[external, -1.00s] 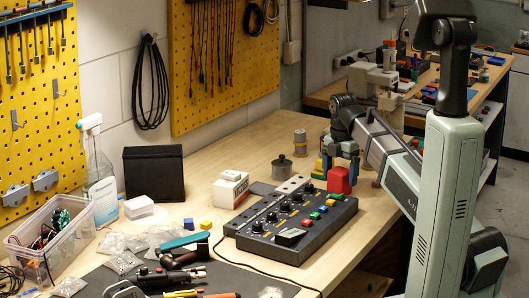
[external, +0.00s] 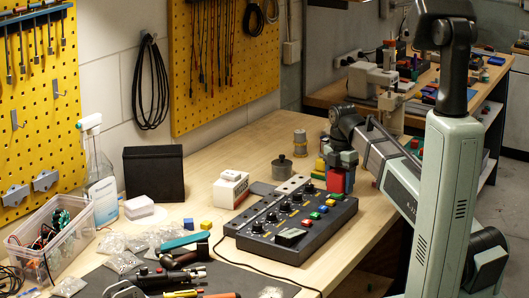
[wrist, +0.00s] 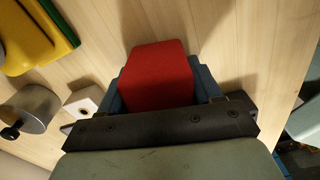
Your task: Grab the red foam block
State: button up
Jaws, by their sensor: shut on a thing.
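The red foam block (external: 340,181) is at the back right of the bench, behind the black control box. My gripper (external: 342,170) is over it from above, with its fingers at the block's sides. In the wrist view the red block (wrist: 158,76) sits between the two blue-grey fingers of my gripper (wrist: 160,92), which are shut on it. Whether the block's underside touches the bench cannot be told.
The black control box (external: 262,243) with knobs and coloured buttons stands just in front.

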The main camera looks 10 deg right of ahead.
jog(key=shift+c, duration=0.7)
